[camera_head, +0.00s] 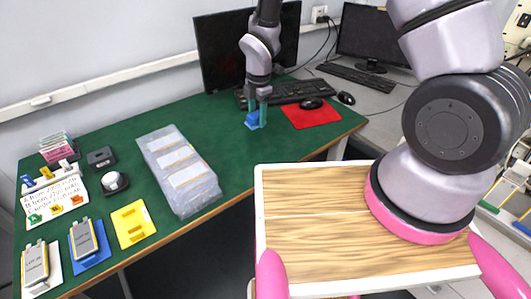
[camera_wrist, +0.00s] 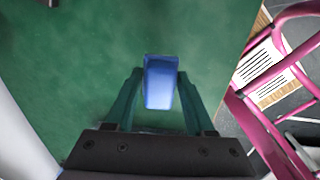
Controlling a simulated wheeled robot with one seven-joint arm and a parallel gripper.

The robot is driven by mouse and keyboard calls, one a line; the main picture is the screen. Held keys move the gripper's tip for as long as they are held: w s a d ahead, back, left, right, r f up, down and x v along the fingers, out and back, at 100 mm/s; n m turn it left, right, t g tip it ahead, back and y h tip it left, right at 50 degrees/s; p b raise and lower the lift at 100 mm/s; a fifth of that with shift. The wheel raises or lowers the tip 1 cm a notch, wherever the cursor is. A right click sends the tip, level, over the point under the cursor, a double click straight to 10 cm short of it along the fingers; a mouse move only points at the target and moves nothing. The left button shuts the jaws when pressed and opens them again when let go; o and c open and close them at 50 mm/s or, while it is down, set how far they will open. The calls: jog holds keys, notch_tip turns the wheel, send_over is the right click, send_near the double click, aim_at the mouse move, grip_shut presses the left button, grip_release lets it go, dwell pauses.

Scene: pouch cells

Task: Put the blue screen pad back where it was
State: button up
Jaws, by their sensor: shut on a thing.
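The blue screen pad (camera_head: 252,121) is a small blue block between the fingers of my gripper (camera_head: 257,112), low over the green table in front of the black monitor. In the wrist view the pad (camera_wrist: 161,82) sits between the two teal fingers of my gripper (camera_wrist: 160,100), which are shut on it. Green table top shows around it. I cannot tell whether the pad touches the table.
A red mat (camera_head: 311,113) with a black mouse lies right of my gripper, and a black keyboard (camera_head: 290,92) lies behind it. A clear plastic tray (camera_head: 196,196), a yellow pad (camera_head: 132,223) and pouch cells on pads stand to the left. Bare green table lies between.

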jog(key=s+d, duration=0.1)
jog(key=s, duration=0.2)
send_over(263, 151)
jog(key=shift+g+h, duration=0.3)
jog(key=shift+g, duration=0.1)
notch_tip(263, 151, down, 4)
jog(key=shift+f, duration=2.4)
jog(key=shift+f, duration=0.1)
jog(key=o, duration=1.2)
